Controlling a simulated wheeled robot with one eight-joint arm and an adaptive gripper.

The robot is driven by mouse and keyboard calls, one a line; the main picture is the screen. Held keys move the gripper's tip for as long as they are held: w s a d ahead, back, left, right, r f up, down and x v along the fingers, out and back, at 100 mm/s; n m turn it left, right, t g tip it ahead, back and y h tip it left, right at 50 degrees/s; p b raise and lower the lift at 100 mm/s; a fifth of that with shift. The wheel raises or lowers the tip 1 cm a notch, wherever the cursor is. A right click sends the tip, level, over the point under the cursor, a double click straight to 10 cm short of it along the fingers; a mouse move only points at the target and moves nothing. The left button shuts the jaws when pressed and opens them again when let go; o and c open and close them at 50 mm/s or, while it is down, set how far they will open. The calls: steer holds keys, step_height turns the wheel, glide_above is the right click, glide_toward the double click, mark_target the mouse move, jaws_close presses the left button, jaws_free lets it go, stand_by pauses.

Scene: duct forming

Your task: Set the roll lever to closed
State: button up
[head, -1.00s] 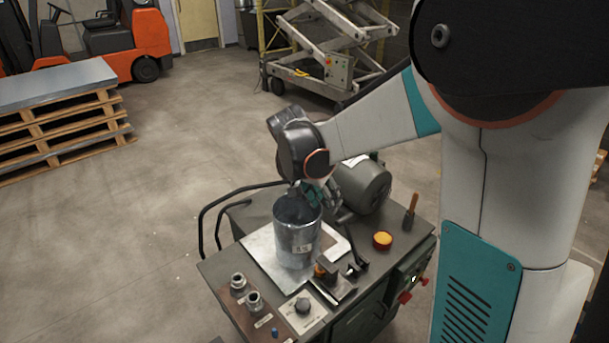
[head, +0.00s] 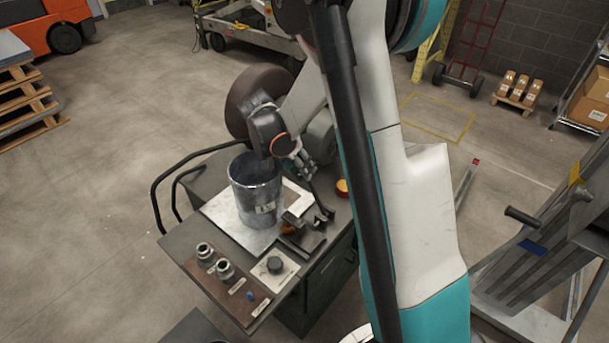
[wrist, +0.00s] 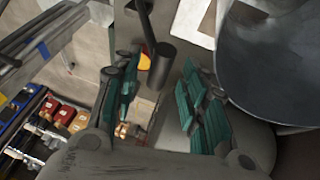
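A black lever with a thick cylindrical grip (wrist: 160,62) shows in the wrist view, likely the roll lever; no label is readable on it. In the head view a dark lever (head: 322,205) rises from the bench's right side, just right of the metal cylinder. My gripper (head: 303,165) is above the bench, behind and right of that cylinder. In the wrist view my gripper (wrist: 157,85) has its teal fingers spread apart. The lever's grip appears between or just beyond them, with no clear contact. The lever's base is hidden in the wrist view.
A grey metal cylinder (head: 257,198) stands upright on a light sheet on the machine bench (head: 200,235), close to my gripper. Another machine with a black handle (head: 522,216) stands right.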

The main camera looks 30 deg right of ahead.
mark_target(315, 194)
steer(key=shift+b+x, duration=0.3)
steer(key=shift+x, duration=1.35)
jaws_close()
